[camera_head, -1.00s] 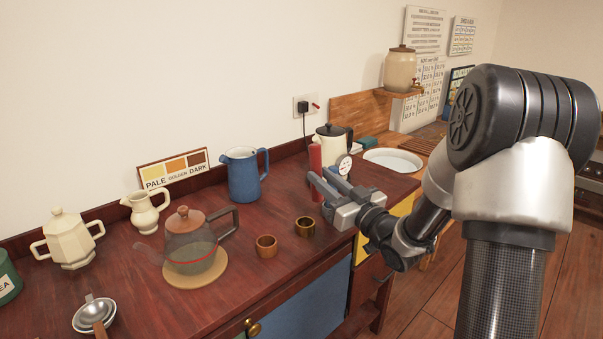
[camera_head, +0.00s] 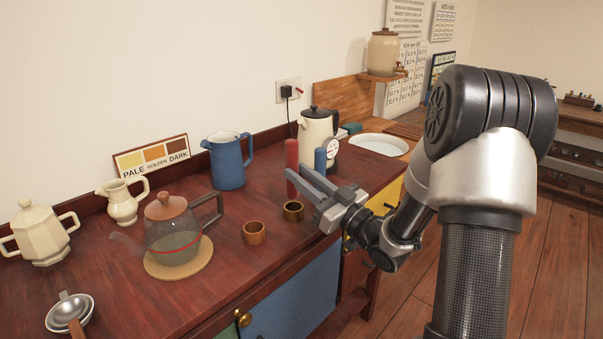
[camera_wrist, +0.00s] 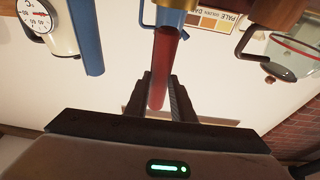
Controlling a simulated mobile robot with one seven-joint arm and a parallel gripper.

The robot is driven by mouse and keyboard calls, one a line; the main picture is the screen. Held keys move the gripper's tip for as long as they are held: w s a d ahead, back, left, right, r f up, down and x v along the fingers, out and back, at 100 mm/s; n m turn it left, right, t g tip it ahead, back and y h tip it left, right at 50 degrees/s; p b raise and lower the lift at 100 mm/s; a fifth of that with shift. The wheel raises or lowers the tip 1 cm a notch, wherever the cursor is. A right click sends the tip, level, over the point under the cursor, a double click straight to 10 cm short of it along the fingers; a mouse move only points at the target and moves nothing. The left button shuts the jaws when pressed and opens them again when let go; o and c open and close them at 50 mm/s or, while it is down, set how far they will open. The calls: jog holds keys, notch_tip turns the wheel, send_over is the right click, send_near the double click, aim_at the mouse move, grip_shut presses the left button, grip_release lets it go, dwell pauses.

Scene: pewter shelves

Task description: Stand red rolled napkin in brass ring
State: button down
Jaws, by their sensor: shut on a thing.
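The red rolled napkin (camera_head: 292,160) is upright between the fingers of my gripper (camera_head: 297,172). In the wrist view, which is upside down, the red napkin (camera_wrist: 164,60) also sits between the two fingers (camera_wrist: 160,92). The brass ring (camera_head: 293,212) stands on the dark red counter, just below the napkin's lower end in the head view. I cannot tell whether the napkin's end touches the ring. A brass edge (camera_wrist: 172,4) shows near that end at the top of the wrist view.
A copper ring (camera_head: 254,233) stands left of the brass ring. A blue roll (camera_head: 320,160) stands behind my gripper. A blue jug (camera_head: 228,162), a glass teapot (camera_head: 172,240) on a round mat and a cream kettle (camera_head: 316,132) stand around.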

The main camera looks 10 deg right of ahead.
jog(key=shift+f+b, duration=0.45)
jog(key=shift+f, duration=1.8)
jog(key=c, duration=1.4)
grip_release()
jog(key=shift+c, duration=0.2)
jog(key=p+v, duration=0.1)
jog(key=v, duration=1.6)
jog(key=shift+s+f, duration=0.15)
